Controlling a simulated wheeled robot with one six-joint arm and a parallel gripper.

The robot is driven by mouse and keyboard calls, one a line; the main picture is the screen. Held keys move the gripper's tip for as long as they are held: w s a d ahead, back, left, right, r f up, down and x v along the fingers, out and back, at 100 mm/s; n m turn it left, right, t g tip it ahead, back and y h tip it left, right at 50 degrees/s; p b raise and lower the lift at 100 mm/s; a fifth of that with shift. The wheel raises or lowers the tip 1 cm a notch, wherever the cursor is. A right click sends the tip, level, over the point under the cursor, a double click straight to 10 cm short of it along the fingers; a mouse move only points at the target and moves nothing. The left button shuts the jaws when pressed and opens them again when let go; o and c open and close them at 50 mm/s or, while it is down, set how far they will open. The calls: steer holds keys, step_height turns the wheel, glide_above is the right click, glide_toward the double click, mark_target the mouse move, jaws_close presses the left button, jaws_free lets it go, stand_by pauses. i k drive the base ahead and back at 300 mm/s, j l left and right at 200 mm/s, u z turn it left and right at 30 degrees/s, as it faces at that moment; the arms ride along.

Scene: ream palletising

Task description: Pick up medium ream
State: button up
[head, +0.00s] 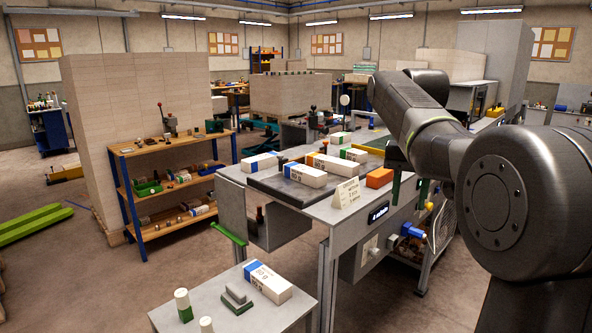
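Several white reams with coloured bands lie on the grey worktable (335,211). A blue-banded ream (304,175) lies at the front on a dark plate, and another blue-banded ream (260,161) lies at the left. A longer white ream (331,164) lies just behind the front one. A green-banded ream (353,155) and a further green-banded ream (340,138) lie farther back. One blue-banded ream (267,283) lies on the low near table. I cannot tell which is the medium ream. My arm reaches in from the right; I cannot make out my gripper's fingers.
A small sign (346,193) and an orange block (379,178) stand near the worktable's front edge. A wooden shelf unit (173,185) stands at the left before a tall pale stack (95,140). Green beams (32,224) lie on the floor, which is mostly clear at the left.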

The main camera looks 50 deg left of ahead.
mark_target(316, 179)
steer(key=i+u, duration=0.25)
steer(key=i, duration=0.3)
steer(key=i+u, duration=0.25)
steer(key=i, duration=0.3)
steer(key=i+l+u, duration=0.3)
steer(key=i, duration=0.2)
steer(key=i+j+u, duration=0.25)
steer(key=i+u, duration=0.25)
steer(key=i+j+u, duration=0.1)
steer(key=i+u, duration=0.2)
steer(key=u, duration=0.15)
steer(key=i+l+u, duration=0.1)
steer(key=i+u, duration=0.4)
steer(key=k, duration=0.1)
